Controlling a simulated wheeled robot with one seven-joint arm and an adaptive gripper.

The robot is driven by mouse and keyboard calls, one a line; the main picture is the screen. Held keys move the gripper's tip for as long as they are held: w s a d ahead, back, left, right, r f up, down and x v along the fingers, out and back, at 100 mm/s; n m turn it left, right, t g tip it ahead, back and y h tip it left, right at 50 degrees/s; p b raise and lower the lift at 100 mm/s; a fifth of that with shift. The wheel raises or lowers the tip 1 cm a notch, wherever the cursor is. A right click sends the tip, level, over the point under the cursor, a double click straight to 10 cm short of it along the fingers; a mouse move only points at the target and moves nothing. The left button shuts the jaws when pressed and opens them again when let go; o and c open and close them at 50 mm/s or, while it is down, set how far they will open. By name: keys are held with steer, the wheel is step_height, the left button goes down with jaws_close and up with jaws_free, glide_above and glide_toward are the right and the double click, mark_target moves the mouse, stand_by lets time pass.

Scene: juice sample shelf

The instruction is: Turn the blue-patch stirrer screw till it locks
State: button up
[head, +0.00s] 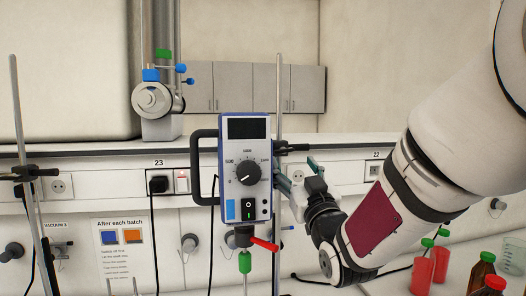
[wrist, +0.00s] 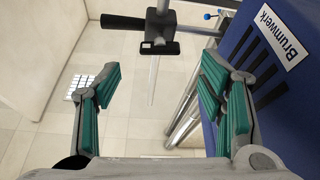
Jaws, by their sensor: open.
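The stirrer (head: 247,150) with a blue patch (head: 230,210) on its lower front hangs upright beside a metal rod (head: 279,80). A black clamp (head: 292,147) sits on that rod, just right of the stirrer. My gripper (head: 289,172) is open and empty, at the stirrer's right side below this clamp. In the wrist view, my gripper (wrist: 158,70) shows its teal fingers wide apart. A black clamp (wrist: 145,47) with a black handle (wrist: 125,22) lies ahead, beyond the fingertips. The blue stirrer housing (wrist: 265,75) is close to the right finger. I cannot tell whether the screw is tight.
A red lever (head: 264,243) and green piece (head: 245,262) sit below the stirrer. Another stand rod (head: 17,110) is at the left. Red bottles (head: 421,268) with green caps stand at the lower right. A black cable hangs left of the stirrer.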

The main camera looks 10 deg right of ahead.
mark_target(285, 151)
steer(key=p+x, duration=0.1)
steer(key=x, duration=0.7)
steer(key=shift+r, duration=0.1)
steer(key=c, duration=1.2)
